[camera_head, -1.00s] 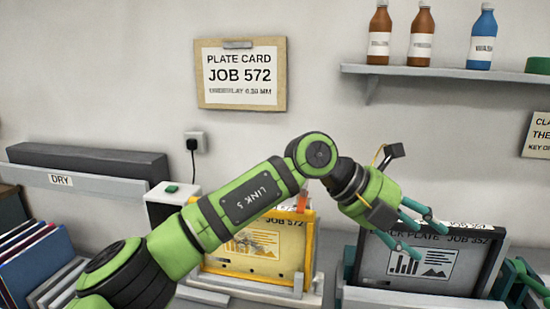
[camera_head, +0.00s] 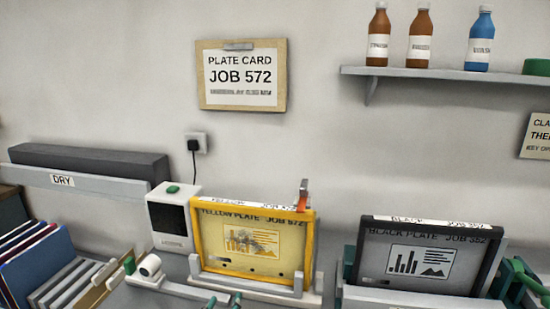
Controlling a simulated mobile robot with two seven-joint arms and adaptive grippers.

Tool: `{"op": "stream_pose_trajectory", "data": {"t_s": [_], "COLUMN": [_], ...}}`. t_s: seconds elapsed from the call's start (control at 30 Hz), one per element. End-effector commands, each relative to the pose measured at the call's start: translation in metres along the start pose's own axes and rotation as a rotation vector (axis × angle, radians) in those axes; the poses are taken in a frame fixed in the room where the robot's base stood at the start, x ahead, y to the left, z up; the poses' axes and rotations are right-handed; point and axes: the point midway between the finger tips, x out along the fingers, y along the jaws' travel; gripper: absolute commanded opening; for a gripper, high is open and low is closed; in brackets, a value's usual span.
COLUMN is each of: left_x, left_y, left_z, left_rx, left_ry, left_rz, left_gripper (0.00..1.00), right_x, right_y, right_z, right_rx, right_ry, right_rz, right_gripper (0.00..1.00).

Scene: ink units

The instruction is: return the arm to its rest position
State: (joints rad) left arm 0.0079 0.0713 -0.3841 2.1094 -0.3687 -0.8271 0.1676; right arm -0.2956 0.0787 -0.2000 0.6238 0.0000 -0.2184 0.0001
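The tips are below and in front of the yellow plate's stand (camera_head: 262,293). The framed yellow plate (camera_head: 215,258), marked JOB 572, stands upright there. The framed black plate (camera_head: 462,262), marked JOB 352, stands upright in its own stand to the right. I do not see my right gripper.
A white box (camera_head: 175,216) with a green button stands left of the yellow plate. A white roller-like part (camera_head: 149,265) is in front of it. A shelf (camera_head: 450,73) with bottles is high right. Green hardware (camera_head: 520,280) stands far right.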

Motion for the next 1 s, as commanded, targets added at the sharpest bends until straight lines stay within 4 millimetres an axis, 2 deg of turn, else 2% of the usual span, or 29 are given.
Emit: {"op": "stream_pose_trajectory", "data": {"t_s": [0.03, 0.1, 0.2, 0.3, 0.5, 0.73, 1.0], "left_x": [-0.016, -0.041, -0.079, -0.112, -0.172, -0.237, -0.21], "left_y": [-0.005, -0.01, -0.014, -0.015, -0.014, -0.013, 0.002], "left_z": [0.037, 0.083, 0.134, 0.168, 0.213, 0.243, 0.298], "left_rx": [-0.027, -0.058, -0.086, -0.103, -0.122, -0.13, -0.128], "left_ry": [-0.114, -0.268, -0.456, -0.595, -0.811, -1.013, -1.037], "left_rz": [0.001, 0.009, 0.028, 0.051, 0.096, 0.153, 0.16], "left_gripper": [0.52, 0.52, 0.52, 0.52, 0.52, 0.52, 0.52], "right_x": [0.0, 0.0, 0.0, 0.0, 0.0, 0.0, 0.001], "right_y": [0.0, 0.0, 0.0, 0.0, 0.0, 0.0, 0.0], "right_z": [0.0, 0.001, 0.001, 0.003, 0.006, 0.007, 0.008], "right_rx": [0.0, 0.0, 0.0, 0.0, 0.0, 0.0, 0.0], "right_ry": [-0.001, -0.001, -0.003, -0.005, -0.011, -0.012, -0.014], "right_rz": [0.0, 0.0, 0.0, 0.0, 0.0, 0.0, 0.0], "right_gripper": [0.4, 0.4, 0.4, 0.4, 0.4, 0.4, 0.4]}}
